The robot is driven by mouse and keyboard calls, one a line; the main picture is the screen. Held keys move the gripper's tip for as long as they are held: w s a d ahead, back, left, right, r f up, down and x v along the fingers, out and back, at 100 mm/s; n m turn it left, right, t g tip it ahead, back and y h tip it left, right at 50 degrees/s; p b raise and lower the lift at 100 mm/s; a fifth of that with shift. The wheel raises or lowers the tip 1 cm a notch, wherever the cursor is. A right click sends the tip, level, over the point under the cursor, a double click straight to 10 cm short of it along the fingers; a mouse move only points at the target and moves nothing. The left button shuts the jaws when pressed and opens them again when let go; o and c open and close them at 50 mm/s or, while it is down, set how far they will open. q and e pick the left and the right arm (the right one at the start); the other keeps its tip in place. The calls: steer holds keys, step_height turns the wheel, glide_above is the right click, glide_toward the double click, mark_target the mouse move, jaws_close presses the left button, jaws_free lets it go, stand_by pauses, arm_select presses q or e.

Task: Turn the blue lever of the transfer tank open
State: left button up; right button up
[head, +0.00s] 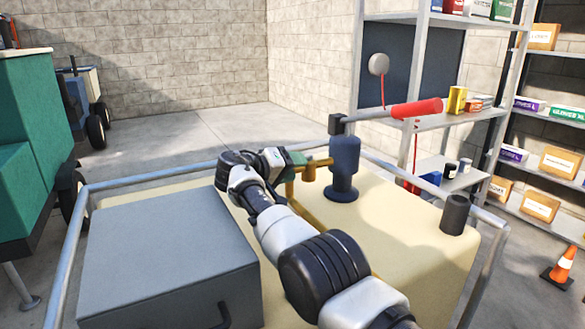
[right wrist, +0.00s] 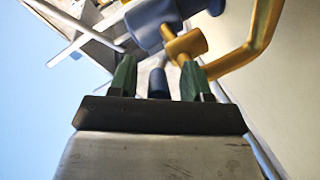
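The transfer tank (head: 400,215) is a cream tank inside a grey tube frame. A blue pump body (head: 343,168) stands on it, with a brass pipe and valve (head: 310,172) at its left. My right gripper (head: 298,158) is at the left end of this brass valve. In the right wrist view, the green fingers of my right gripper (right wrist: 158,80) are apart. The blue lever (right wrist: 157,82) shows between them, with a gap on each side. The brass valve body (right wrist: 187,45) is just beyond the fingertips. The lever is hidden in the head view. My left gripper is not in view.
A grey box (head: 165,250) covers the tank's left part. A black cap (head: 454,214) stands at the right. Shelves (head: 460,120) stand behind; a green cabinet (head: 40,140) is at far left.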

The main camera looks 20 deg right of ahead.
steer(key=shift+r, duration=0.2)
step_height(320, 180, up, 4)
steer(key=shift+w+f+p, duration=0.1)
steer(key=shift+p, duration=0.35)
steer(key=shift+w+d+f+b, duration=0.1)
steer(key=shift+d+f+b, duration=0.05)
steer(key=shift+b, duration=0.15)
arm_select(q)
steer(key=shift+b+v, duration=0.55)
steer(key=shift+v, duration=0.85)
arm_select(e)
steer(key=s+d+r, duration=0.7)
steer(key=s, duration=0.2)
steer(key=shift+d, duration=0.4)
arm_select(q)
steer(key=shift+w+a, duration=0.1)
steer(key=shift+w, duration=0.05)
